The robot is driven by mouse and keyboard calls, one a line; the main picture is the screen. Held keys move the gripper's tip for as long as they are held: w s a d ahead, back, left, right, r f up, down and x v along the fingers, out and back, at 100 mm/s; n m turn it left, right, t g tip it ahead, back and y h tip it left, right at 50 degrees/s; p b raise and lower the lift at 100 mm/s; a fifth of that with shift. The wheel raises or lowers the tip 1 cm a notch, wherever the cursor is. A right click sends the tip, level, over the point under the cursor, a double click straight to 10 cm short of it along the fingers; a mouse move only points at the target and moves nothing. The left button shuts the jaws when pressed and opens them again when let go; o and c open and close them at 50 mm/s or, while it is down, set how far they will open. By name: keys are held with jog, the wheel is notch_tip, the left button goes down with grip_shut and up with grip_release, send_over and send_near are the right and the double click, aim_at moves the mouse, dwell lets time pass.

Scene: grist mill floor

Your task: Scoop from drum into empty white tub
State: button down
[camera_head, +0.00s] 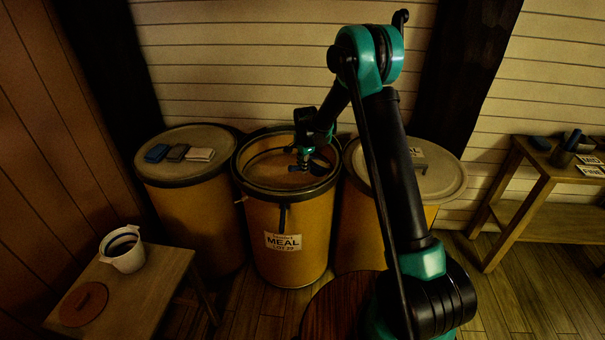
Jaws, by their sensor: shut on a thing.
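The open yellow drum (290,245) stands in the middle against the wall, with a "MEAL" label on its front. Tan meal (266,172) shows inside it, below the dark rim. My gripper (306,167) points down in the drum's mouth, shut on a small dark thing that looks like the scoop (319,166). The scoop's bowl and any load in it are too small and dark to make out. The white tub (123,258) stands upright and open on a low wooden table at the lower left. A dark band shows inside it; its bottom is hidden.
A round brown lid (84,303) lies on the low table (165,275) before the tub. Closed drums flank the open one; the left drum (190,138) bears several folded cloths or pads. A wooden side table (545,160) with small items stands at right.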

jog(key=r, duration=0.6)
jog(key=shift+s+a+r, duration=0.1)
jog(key=shift+s+a, duration=0.2)
jog(key=shift+a, duration=0.1)
jog(key=shift+s+a+r+t+h, duration=0.35)
jog(key=shift+a+r+t+h, duration=0.15)
jog(key=shift+r+t+h, duration=0.15)
jog(key=shift+s+a+r+t+h, duration=0.1)
jog(key=shift+r+t+h, duration=0.2)
jog(key=shift+r+h, duration=0.25)
jog(key=shift+s+a+r+t+h, duration=0.1)
jog(key=shift+r+t+h, duration=0.15)
jog(key=shift+r+h, duration=0.2)
